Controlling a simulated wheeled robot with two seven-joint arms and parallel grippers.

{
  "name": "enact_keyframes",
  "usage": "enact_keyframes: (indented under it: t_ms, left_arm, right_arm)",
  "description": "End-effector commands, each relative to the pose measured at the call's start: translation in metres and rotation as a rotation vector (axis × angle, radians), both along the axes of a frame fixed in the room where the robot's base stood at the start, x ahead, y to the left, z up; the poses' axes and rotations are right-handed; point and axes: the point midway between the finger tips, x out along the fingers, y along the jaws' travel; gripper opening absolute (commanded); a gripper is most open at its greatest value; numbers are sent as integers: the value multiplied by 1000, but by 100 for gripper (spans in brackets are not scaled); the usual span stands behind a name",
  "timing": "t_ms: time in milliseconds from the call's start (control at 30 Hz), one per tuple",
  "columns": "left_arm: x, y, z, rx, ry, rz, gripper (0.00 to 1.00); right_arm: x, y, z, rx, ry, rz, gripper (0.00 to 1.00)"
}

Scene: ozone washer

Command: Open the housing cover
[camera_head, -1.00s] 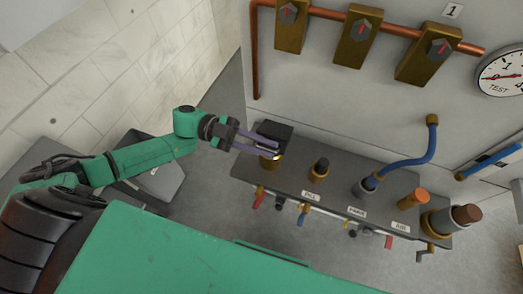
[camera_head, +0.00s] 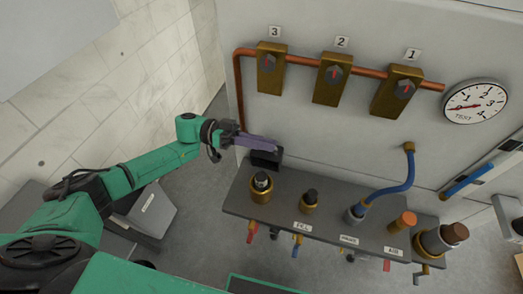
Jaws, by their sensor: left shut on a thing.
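The black housing cover (camera_head: 266,158) is just behind the leftmost brass housing (camera_head: 260,193), at the back left of the grey shelf. The housing stands uncovered, with a dark, pale-ringed top showing. My left gripper (camera_head: 270,145) reaches in from the left, and its purple fingers are shut on the cover. The fingers partly hide the cover, and I cannot tell whether it is hinged to the housing. My right gripper is not in view.
Brass valves 3 (camera_head: 270,68), 2 (camera_head: 331,79) and 1 (camera_head: 397,91) line the wall.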

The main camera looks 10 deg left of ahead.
Motion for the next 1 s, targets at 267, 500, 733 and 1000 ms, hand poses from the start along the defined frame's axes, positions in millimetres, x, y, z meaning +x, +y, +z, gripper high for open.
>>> enact_keyframes:
  t_ms: [267,500,733,1000]
  left_arm:
    - [8,-1,-6,8,2,0,0]
    - [9,-1,-7,9,1,-2,0]
    - [9,-1,-8,10,2,-2,0]
    - [9,-1,-6,7,-1,-1,42]
  right_arm:
    - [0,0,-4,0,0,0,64]
    - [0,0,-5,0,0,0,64]
    - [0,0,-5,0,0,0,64]
    - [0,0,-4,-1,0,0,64]
